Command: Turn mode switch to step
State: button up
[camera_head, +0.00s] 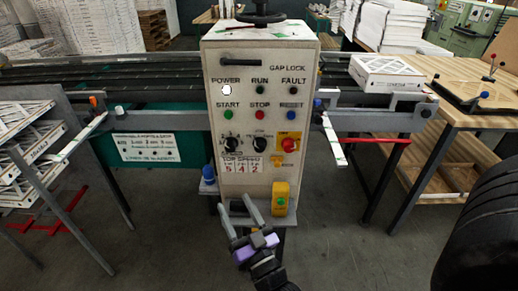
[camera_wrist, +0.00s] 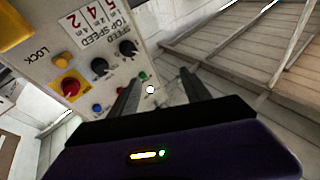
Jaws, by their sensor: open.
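The control panel (camera_head: 240,90) stands upright in the middle of the head view. A left black knob (camera_head: 231,145) and a middle black knob (camera_head: 259,143) sit in its lower row, beside a red knob on a yellow plate (camera_head: 289,145). The wrist view shows the panel turned round, with the left black knob (camera_wrist: 128,47) and the middle one (camera_wrist: 100,66). My gripper (camera_head: 236,202) is open and empty, below the knobs and apart from them. Its fingers also show in the wrist view (camera_wrist: 158,82).
A yellow box with a green button (camera_head: 280,198) and a blue-topped part (camera_head: 208,175) flank the panel's base. A handle bar (camera_head: 240,62) crosses its upper face. A conveyor (camera_head: 150,80) runs behind, and a wooden table (camera_head: 455,115) stands right.

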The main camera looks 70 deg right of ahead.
aim_at(260, 151)
jog(key=w+d+m+g+h, duration=0.1)
jog(key=d+g+h, duration=0.1)
jog(key=d, duration=0.5)
jog(key=w+d+r+m+g+h+p, duration=0.1)
jog(key=d+m+g+h, duration=0.1)
jog(key=d, duration=0.5)
jog(key=d+r+m+g+h+p, duration=0.1)
jog(key=d+m+g+h, duration=0.1)
jog(key=d, duration=0.5)
jog(key=shift+w+d+g+h, duration=0.2)
jog(key=shift+g+h, duration=0.2)
jog(key=shift+g, duration=0.25)
jog(key=shift+w+d+g+h, duration=0.2)
jog(key=shift+g+h, duration=0.2)
jog(key=shift+g, duration=0.25)
jog(key=shift+r, duration=0.1)
grip_shut()
